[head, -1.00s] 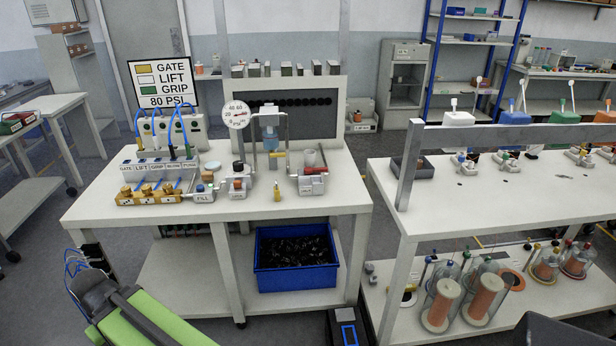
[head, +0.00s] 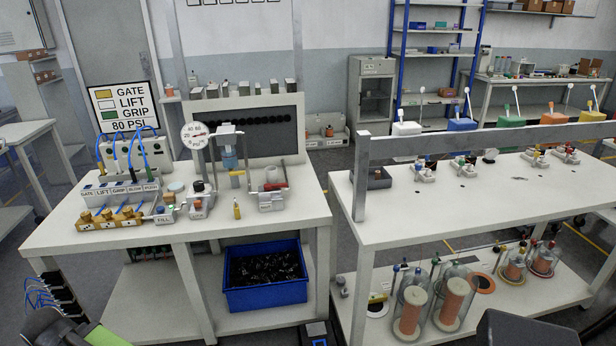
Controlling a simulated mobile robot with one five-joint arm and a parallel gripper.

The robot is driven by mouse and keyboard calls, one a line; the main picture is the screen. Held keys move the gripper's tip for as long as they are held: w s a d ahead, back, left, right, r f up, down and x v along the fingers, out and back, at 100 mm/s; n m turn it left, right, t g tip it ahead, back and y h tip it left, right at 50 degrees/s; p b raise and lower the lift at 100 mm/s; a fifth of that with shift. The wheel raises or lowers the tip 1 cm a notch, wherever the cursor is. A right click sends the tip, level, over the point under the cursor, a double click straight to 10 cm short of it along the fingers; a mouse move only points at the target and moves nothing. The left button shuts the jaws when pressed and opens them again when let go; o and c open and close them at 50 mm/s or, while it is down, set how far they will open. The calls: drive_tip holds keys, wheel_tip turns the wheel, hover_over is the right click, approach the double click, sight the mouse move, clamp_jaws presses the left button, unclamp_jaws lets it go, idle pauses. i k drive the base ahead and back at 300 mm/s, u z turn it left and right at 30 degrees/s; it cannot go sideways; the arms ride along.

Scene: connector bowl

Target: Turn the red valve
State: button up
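No clearly separate red valve stands out. The nearest candidates are small fixtures on the left bench (head: 290,213). One is a white block with a dark knob and a reddish part (head: 198,205), just right of the FILL block (head: 165,215). Another is a white fixture with red on its front (head: 272,187), further right. They are too small to tell which is the valve. A round pressure gauge (head: 195,135) stands above them. My gripper is not in view; only part of my arm, green and dark with blue cables, shows at the bottom left, well short of these fixtures.
A sign (head: 118,105) reads GATE, LIFT, GRIP, 80 PSI. Brass fittings (head: 105,217) line the bench's front left. A blue bin (head: 265,293) sits on the lower shelf. A second bench (head: 490,205) with a grey rail stands right, across a narrow floor gap.

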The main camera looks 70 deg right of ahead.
sight(268, 187)
drive_tip(key=z, duration=0.5)
drive_tip(key=i, duration=0.9)
drive_tip(key=z, duration=0.45)
drive_tip(key=i, duration=0.65)
drive_tip(key=u, duration=0.15)
